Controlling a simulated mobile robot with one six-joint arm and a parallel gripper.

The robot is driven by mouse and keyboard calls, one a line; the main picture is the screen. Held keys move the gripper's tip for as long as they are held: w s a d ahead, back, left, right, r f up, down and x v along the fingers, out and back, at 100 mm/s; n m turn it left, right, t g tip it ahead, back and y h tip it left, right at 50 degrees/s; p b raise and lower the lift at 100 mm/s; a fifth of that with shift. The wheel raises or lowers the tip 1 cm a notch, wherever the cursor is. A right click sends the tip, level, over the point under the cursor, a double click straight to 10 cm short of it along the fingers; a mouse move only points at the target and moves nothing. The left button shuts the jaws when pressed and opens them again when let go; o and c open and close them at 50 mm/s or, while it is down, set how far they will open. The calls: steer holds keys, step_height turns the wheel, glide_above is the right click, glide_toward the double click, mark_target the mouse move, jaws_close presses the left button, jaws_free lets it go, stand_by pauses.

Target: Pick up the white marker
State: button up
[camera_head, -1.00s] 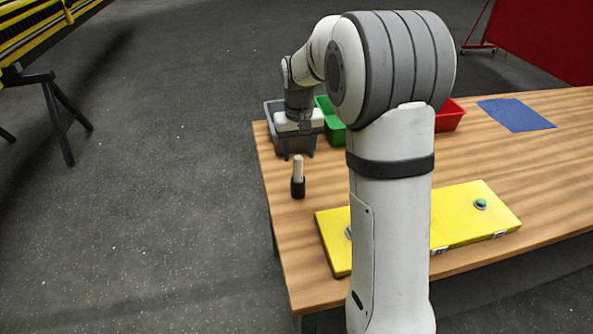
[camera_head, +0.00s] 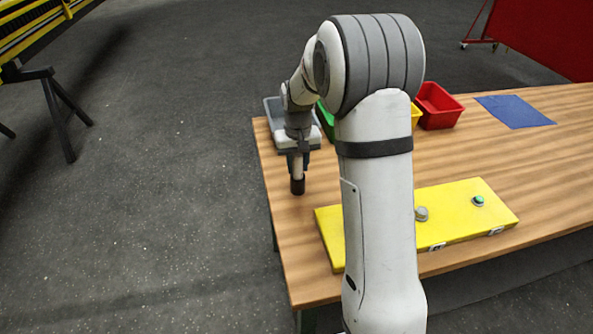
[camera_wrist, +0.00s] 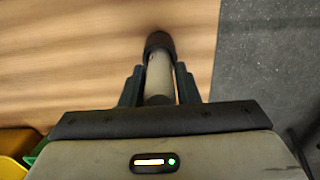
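A grey bin (camera_head: 273,108), a green bin (camera_head: 325,122), a partly hidden yellow bin (camera_head: 415,116) and a red bin (camera_head: 440,107) stand along the table's back. A yellow panel (camera_head: 455,215) with buttons lies at the front. A blue sheet (camera_head: 515,112) lies at the right.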

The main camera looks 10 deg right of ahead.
jaws_close()
steer(key=shift+r, duration=0.15)
